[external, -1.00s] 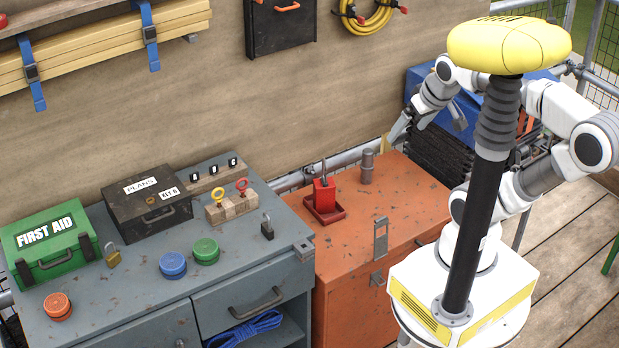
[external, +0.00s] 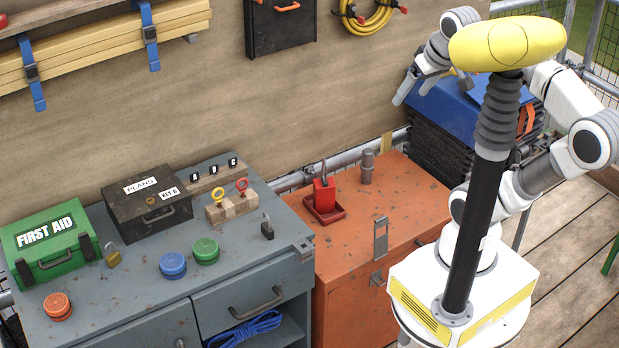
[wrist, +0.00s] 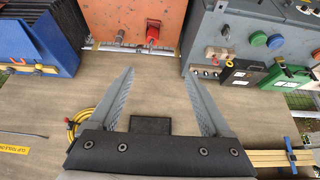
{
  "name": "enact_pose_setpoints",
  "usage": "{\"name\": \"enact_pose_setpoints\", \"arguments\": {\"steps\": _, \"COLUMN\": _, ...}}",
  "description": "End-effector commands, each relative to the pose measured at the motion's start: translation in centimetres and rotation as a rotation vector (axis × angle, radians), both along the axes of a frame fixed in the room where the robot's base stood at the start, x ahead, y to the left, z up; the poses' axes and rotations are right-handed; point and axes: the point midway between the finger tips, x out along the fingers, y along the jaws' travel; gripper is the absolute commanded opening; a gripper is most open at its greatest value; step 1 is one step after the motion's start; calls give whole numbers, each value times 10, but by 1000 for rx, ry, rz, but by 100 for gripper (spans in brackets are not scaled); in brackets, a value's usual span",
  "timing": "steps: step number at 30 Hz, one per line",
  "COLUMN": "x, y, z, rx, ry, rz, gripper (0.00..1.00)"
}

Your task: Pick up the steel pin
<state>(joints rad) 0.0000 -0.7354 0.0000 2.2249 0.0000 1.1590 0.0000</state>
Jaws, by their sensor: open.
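A short grey metal cylinder with a wider top, which looks like the steel pin (external: 367,168), stands upright on the orange cabinet (external: 412,205) near its back edge. It also shows small in the wrist view (wrist: 120,36). To its left a red block in a red tray (external: 323,198) has a thin grey piece sticking up from it. My gripper (external: 411,94) is open and empty, above and to the right of the pin, near the wall. In the wrist view its two fingers (wrist: 158,72) are spread, with wall between them and the pin beyond their tips.
A grey workbench (external: 130,285) at left carries a first aid box (external: 52,243), a plans box (external: 147,207), padlocks and coloured lids. A blue-topped dark stack (external: 460,110) stands right of the orange cabinet. A pipe (external: 345,160) runs behind it. The cabinet's front top is mostly clear.

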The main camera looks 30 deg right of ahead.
Motion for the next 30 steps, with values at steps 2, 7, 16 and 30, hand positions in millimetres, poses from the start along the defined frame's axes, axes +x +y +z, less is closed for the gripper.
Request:
{"name": "enact_pose_setpoints", "arguments": {"steps": 2, "x": 1, "y": 0, "z": 19, "rx": 0, "ry": -2, "rz": 0, "gripper": 82}}
{"name": "enact_pose_setpoints", "arguments": {"steps": 7, "x": 53, "y": 20, "z": 22, "rx": 44, "ry": -134, "rz": 85, "gripper": 82}}
{"name": "enact_pose_setpoints", "arguments": {"steps": 16, "x": 176, "y": 41, "z": 53, "rx": 91, "ry": -501, "rz": 177, "gripper": 82}}
{"name": "enact_pose_setpoints", "arguments": {"steps": 30, "x": 357, "y": -92, "z": 76, "rx": -132, "ry": -1066, "rz": -214, "gripper": 82}}
